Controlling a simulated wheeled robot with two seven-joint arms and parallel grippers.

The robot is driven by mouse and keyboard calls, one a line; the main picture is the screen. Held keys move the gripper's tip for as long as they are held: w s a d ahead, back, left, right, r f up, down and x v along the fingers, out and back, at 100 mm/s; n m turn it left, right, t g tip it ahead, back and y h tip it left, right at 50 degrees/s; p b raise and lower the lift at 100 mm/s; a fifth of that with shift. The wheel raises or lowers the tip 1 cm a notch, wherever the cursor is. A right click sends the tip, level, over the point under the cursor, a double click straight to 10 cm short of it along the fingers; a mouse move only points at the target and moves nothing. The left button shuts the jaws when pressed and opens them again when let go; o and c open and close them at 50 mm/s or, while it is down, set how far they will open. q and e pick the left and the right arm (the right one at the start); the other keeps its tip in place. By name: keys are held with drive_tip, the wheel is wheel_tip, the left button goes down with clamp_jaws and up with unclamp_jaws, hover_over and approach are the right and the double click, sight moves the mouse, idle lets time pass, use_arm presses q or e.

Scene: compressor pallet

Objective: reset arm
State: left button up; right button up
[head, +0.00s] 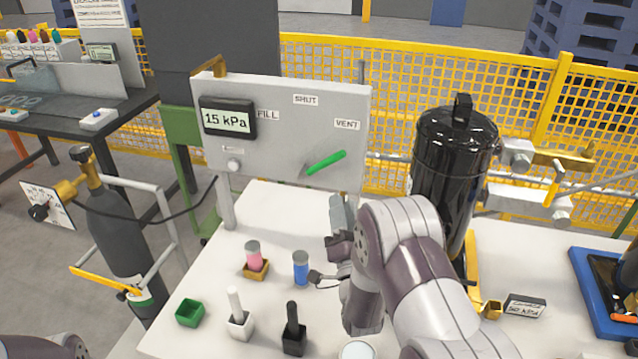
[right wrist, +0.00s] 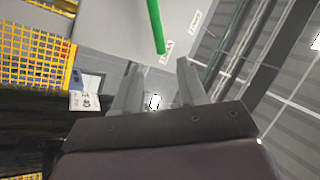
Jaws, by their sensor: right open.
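My right gripper (head: 342,218) is in front of the lower right part of the grey panel (head: 275,150), above the white table. Its jaws are open and nothing shows between them; the right wrist view shows its two grey fingers (right wrist: 160,88) apart. The green lever (head: 326,162) on the panel points right and slightly up, on the VENT side. It also shows in the right wrist view (right wrist: 156,25), beyond the fingers and apart from them. My left gripper is out of view; only part of that arm shows at the bottom left.
The gauge (head: 228,119) reads 15 kPa. A black tank (head: 453,165) stands behind and right of my right arm. A gas cylinder (head: 120,235) stands left.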

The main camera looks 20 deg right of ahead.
drive_tip(key=s+a+f+n+g+y+p, duration=0.1)
drive_tip(key=a+f+n+g+y+p, duration=0.45)
drive_tip(key=g, duration=0.65)
drive_tip(key=s+a+r+n+g, duration=0.1)
drive_tip(key=s+a+n+g, duration=0.1)
drive_tip(key=s, duration=0.7)
drive_tip(key=s+a+n+g, duration=0.1)
drive_tip(key=s+n+g, duration=0.3)
drive_tip(key=s+g, duration=0.3)
drive_tip(key=s+p, duration=0.1)
drive_tip(key=s, duration=0.2)
drive_tip(key=shift+a+r, duration=0.35)
drive_tip(key=shift+a, duration=0.05)
drive_tip(key=shift+w+n, duration=0.1)
drive_tip(key=shift+n, duration=0.15)
idle(4.2)
